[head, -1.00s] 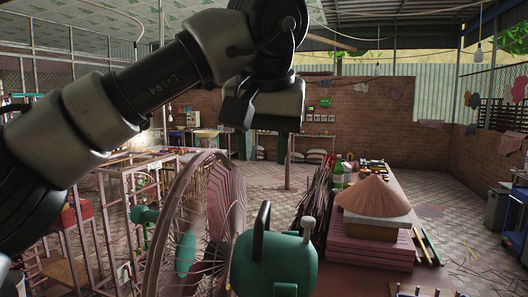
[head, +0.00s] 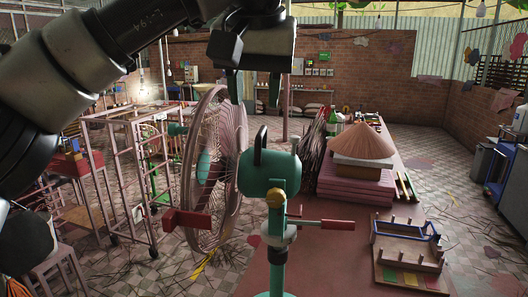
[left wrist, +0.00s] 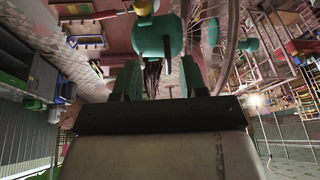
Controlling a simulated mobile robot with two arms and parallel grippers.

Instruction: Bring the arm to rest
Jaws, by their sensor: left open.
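My left arm comes in from the upper left in the head view. My left gripper (head: 254,88) hangs fingers-down at the top middle, above the green incense extruder (head: 266,172). Its two green fingers are apart, with nothing between them. In the left wrist view the open fingers (left wrist: 158,82) show, with the green extruder body (left wrist: 157,37) beyond them. The gripper looks clear of the extruder. My right gripper is not in view.
The extruder has a red lever (head: 338,224) and stands at the red table's (head: 330,270) near end. A spoked wheel (head: 213,170) is left of it. Pink metal frames (head: 125,170) stand left.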

